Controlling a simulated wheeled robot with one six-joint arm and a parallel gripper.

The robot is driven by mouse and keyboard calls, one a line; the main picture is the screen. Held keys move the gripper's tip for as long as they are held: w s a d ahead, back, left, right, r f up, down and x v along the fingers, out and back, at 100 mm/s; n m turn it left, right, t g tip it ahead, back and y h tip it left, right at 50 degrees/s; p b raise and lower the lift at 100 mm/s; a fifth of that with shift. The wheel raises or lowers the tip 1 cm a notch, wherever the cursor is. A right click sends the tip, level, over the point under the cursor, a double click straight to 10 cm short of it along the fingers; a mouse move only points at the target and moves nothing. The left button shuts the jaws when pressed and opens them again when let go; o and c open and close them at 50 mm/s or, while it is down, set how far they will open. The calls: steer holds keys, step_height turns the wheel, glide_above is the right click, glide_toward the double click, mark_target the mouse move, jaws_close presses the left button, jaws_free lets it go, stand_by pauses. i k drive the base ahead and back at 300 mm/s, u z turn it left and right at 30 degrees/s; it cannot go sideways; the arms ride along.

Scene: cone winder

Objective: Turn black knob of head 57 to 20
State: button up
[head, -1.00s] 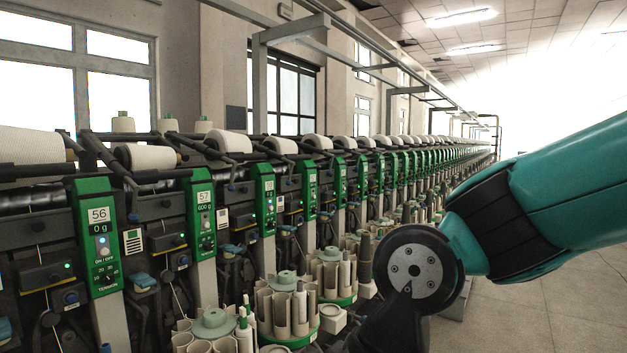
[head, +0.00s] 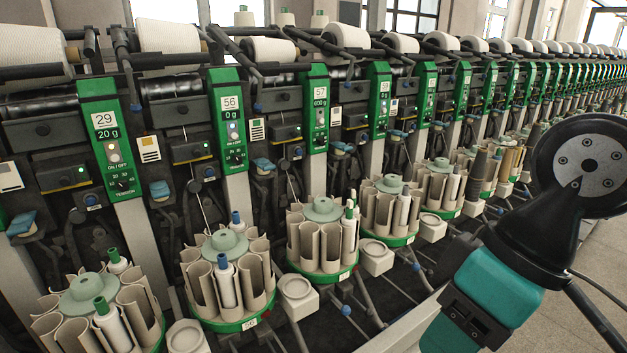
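Head 57 has a green panel (head: 317,108) left of the middle of the head view, with the number 57 at its top and a small display that seems to read 600 g. Its black knob (head: 320,141) sits low on the panel, and its pointer is too small to read. My gripper is not in view. Only my teal and black arm links show at the right, apart from the panel.
Head 56 (head: 230,105) shows 0 g and head 29 (head: 108,130) shows 20 g, both left of head 57. Round bobbin holders with green rims (head: 322,276) stand out low in front of the machine. Clear floor (head: 590,300) shows at the right.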

mark_target(321, 141)
steer(key=z, duration=0.25)
steer(key=i, duration=1.05)
steer(key=u, duration=0.5)
